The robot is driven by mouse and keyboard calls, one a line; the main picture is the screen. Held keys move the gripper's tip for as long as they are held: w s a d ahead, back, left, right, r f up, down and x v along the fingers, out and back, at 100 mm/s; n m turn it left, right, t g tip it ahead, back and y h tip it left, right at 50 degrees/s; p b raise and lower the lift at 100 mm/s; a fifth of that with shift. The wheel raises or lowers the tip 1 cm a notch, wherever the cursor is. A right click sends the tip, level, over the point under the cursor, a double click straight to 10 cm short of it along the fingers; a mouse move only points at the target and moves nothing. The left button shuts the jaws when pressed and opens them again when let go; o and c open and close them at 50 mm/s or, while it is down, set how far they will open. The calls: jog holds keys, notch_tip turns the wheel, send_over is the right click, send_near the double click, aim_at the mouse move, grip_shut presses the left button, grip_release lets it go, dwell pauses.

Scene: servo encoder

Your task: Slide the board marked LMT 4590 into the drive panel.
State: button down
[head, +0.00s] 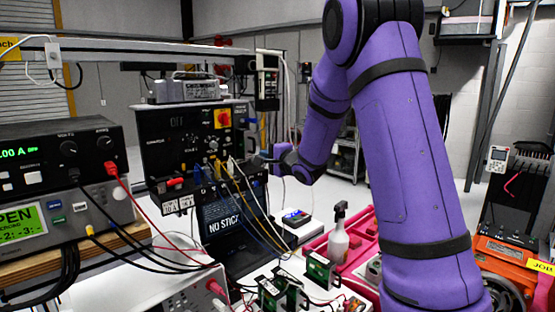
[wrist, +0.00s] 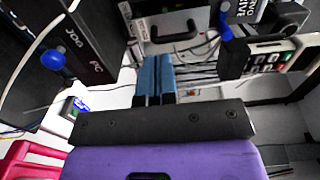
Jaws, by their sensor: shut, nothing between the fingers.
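The black drive panel (head: 165,145) stands left of centre in the head view, with knobs, a red-and-yellow switch and cables across its front. My gripper (head: 266,159) is beside its right side; I cannot tell whether it touches. In the wrist view my blue fingers (wrist: 153,80) are together with nothing between them. Green boards stand upright on the bench, one (head: 320,270) nearer the spray bottle and another (head: 270,291) to its left. Their markings are too small to read, so I cannot tell which is LMT 4590. No board shows clearly in the wrist view.
Yellow, white and blue cables (head: 240,195) hang in front of the panel. A small box with a lit blue display (head: 295,217) and a spray bottle (head: 338,238) stand right of it. Instruments (head: 60,160) with red and black leads crowd the left. A pink tray (head: 370,235) lies right.

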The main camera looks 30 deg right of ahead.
aim_at(251, 151)
jog(key=shift+w+a, duration=0.2)
jog(key=shift+w, duration=0.65)
jog(key=shift+w+a, duration=0.15)
jog(key=shift+w, duration=0.65)
jog(key=w, duration=0.4)
jog(key=shift+w+a, duration=0.35)
jog(key=shift+a+r, duration=0.1)
jog(key=shift+r, duration=0.05)
jog(key=shift+w, duration=0.1)
